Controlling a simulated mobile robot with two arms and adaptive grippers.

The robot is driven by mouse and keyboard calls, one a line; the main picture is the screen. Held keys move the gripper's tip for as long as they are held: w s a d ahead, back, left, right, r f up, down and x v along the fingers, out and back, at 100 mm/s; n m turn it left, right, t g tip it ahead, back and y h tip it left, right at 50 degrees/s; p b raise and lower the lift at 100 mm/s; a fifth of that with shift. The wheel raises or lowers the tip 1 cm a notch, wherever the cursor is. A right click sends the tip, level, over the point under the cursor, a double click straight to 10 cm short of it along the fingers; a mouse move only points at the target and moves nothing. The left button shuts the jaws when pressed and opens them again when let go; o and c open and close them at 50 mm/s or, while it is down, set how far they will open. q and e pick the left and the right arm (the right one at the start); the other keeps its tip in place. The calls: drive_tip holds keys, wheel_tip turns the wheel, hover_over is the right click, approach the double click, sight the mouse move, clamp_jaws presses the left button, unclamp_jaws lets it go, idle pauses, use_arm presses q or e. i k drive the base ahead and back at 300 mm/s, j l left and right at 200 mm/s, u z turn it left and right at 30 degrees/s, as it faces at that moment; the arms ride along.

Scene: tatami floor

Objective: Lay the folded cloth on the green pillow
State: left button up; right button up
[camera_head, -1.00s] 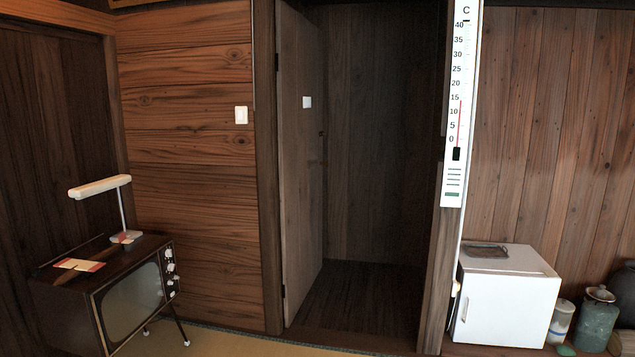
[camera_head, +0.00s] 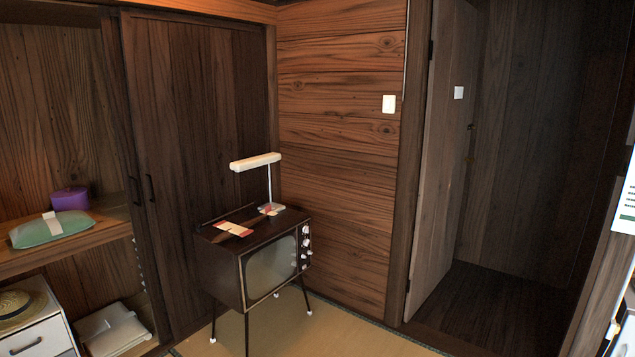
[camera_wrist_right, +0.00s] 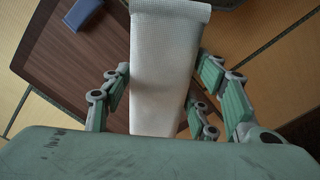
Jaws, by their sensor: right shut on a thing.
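The pillow does not show in the wrist view. Neither gripper shows in the head view.
A purple container (camera_head: 70,199) stands behind the pillow on the shelf (camera_head: 110,232). Below are a straw hat (camera_head: 20,305) on a white cabinet (camera_head: 35,340) and a pale folded item (camera_head: 110,330). An old television (camera_head: 268,262) stands right of the closet. The wrist view shows a dark wooden table (camera_wrist_right: 80,55) with a blue object (camera_wrist_right: 82,13).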

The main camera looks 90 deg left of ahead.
sight(51, 224)
drive_tip(key=k+j+u, duration=0.15)
drive_tip(key=u, duration=1.7)
drive_tip(key=j+u, duration=0.45)
drive_tip(key=i+j+u, duration=0.1)
drive_tip(key=u, duration=0.35)
drive_tip(key=i+j+u, duration=0.15)
drive_tip(key=j+u, duration=0.3)
drive_tip(key=i+j+u, duration=0.15)
drive_tip(key=u, duration=0.3)
drive_tip(key=i+j+u, duration=0.3)
drive_tip(key=i, duration=0.2)
drive_tip(key=i+j+u, duration=0.25)
drive_tip(key=i, duration=0.3)
drive_tip(key=i+j+u, duration=0.15)
drive_tip(key=i+u, duration=0.15)
drive_tip(key=i, duration=0.25)
